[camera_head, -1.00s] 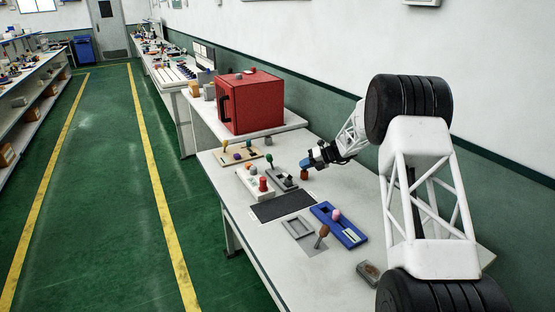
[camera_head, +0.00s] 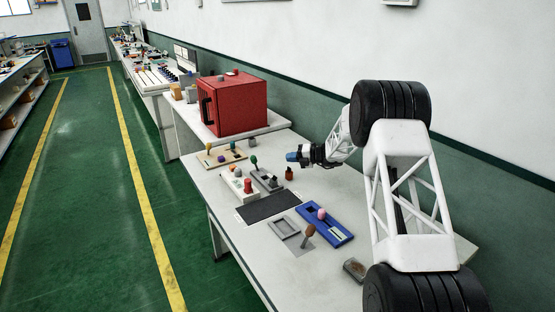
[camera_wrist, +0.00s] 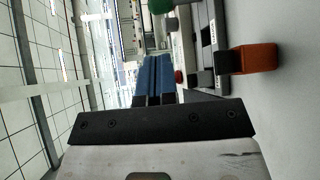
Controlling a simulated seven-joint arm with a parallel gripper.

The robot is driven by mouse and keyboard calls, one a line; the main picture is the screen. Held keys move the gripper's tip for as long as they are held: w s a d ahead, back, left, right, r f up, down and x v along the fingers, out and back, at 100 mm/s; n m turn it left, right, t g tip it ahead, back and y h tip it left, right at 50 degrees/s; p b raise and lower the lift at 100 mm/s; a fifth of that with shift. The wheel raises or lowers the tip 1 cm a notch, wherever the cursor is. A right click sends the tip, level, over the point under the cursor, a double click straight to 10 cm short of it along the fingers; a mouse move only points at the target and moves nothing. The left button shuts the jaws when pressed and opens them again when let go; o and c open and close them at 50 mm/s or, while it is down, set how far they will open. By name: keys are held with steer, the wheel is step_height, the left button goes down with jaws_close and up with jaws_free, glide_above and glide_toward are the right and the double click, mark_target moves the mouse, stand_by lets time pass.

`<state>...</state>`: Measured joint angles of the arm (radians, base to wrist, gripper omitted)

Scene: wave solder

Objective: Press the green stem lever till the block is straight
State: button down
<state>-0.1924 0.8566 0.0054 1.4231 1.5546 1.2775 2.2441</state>
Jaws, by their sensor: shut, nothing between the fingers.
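The green-knobbed lever (camera_head: 253,161) stands up from a grey base block (camera_head: 268,181) on the white table. A green ball, which looks like its knob, also shows at the top edge of the wrist view (camera_wrist: 160,4). My gripper (camera_head: 292,157) is shut and empty, its blue fingers pointing left above the table, to the right of the lever and apart from it. The blue fingers also show side by side in the wrist view (camera_wrist: 154,75). The exact tilt of the block is too small to tell.
A small orange-brown piece (camera_head: 289,173) stands just below my gripper. A white base with a red knob (camera_head: 248,186), a tan lever board (camera_head: 222,155) and a blue tray (camera_head: 325,224) are nearby. A red cabinet (camera_head: 235,104) stands behind. A dark mat (camera_head: 268,207) lies bare in front.

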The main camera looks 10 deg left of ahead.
mark_target(254, 161)
steer(key=x, duration=1.3)
steer(key=shift+a, duration=0.3)
steer(key=shift+a, duration=0.15)
steer(key=shift+s+a+r+n+h, duration=0.1)
steer(key=shift+s+a+n+h, duration=0.05)
steer(key=shift+s+n+h, duration=0.15)
steer(key=shift+s+a+n+t+h, duration=0.5)
steer(key=shift+n+h, duration=0.1)
steer(key=shift+h, duration=0.2)
steer(key=shift+w+d, duration=0.1)
steer(key=shift+w, duration=0.05)
steer(key=shift+w+d+f, duration=0.25)
steer(key=shift+w+d, duration=0.2)
stand_by(0.5)
steer(key=shift+d, duration=0.1)
